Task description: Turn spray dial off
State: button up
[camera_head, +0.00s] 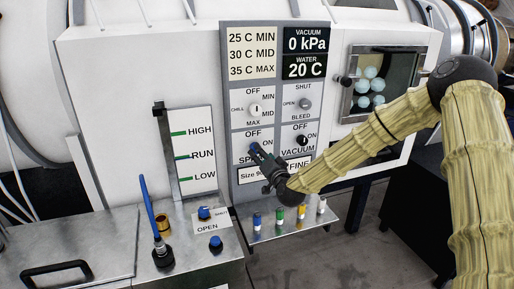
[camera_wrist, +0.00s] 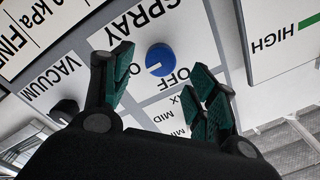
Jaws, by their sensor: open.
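The spray dial (camera_wrist: 165,57) is a round blue knob on a white panel, shown upside down in the wrist view. Its white mark points to the left side there, towards the partly hidden ON label rather than squarely at the OFF label (camera_wrist: 172,78). My gripper (camera_wrist: 161,64) is open, with its dark green fingers on either side of the dial and no clear contact. In the head view my gripper (camera_head: 258,156) is at the lower left of the control panel (camera_head: 225,110), covering most of the dial and part of the SPRAY label.
The vacuum dial (camera_head: 302,140) is right of my gripper and also shows in the wrist view (camera_wrist: 68,106). The chill dial (camera_head: 255,109) is above. A level gauge (camera_head: 190,155) stands left.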

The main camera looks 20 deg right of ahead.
jog(key=shift+w+a+p, duration=0.15)
jog(key=shift+w+p, duration=0.6)
jog(key=shift+w, duration=1.95)
jog(key=c, duration=1)
